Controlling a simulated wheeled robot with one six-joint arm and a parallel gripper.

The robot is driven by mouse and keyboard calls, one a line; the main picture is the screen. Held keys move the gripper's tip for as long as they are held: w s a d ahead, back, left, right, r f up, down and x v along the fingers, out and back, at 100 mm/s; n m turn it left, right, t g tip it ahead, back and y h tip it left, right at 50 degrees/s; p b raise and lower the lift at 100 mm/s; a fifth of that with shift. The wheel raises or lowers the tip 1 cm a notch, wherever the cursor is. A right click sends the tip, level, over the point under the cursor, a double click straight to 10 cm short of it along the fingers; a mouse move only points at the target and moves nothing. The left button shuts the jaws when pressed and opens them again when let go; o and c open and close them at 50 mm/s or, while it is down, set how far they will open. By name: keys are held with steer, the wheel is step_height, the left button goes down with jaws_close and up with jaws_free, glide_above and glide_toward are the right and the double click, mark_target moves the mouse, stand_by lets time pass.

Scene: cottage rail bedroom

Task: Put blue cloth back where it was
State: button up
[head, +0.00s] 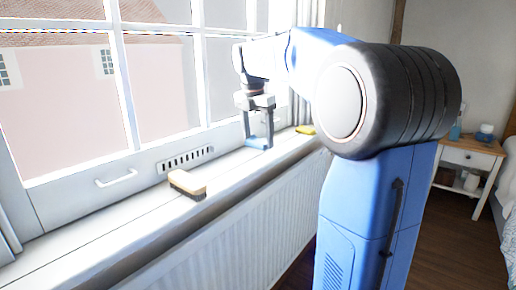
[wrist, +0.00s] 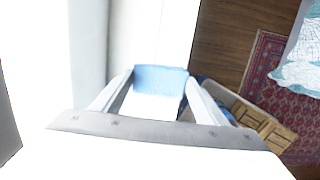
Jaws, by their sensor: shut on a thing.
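The blue cloth (head: 257,144) is at the windowsill (head: 232,168), between the brush and a yellow item. My gripper (head: 259,138) points down from above and is shut on the cloth. In the wrist view the cloth (wrist: 160,79) spans the space between my two fingertips (wrist: 158,88). I cannot tell whether the cloth rests on the sill or is just above it.
A wooden brush (head: 187,182) lies on the sill to the left. A small yellow item (head: 305,129) lies to the right. The window with its handle (head: 117,179) stands behind, and a radiator (head: 225,240) is below. A nightstand (head: 467,158) stands at right.

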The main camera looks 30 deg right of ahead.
mark_target(258, 147)
steer(key=shift+f, duration=2)
steer(key=shift+f, duration=0.1)
steer(key=o, duration=0.9)
steer(key=r, duration=0.4)
steer(key=a+r, duration=0.1)
steer(key=r, duration=0.7)
steer(key=shift+s+a, duration=0.35)
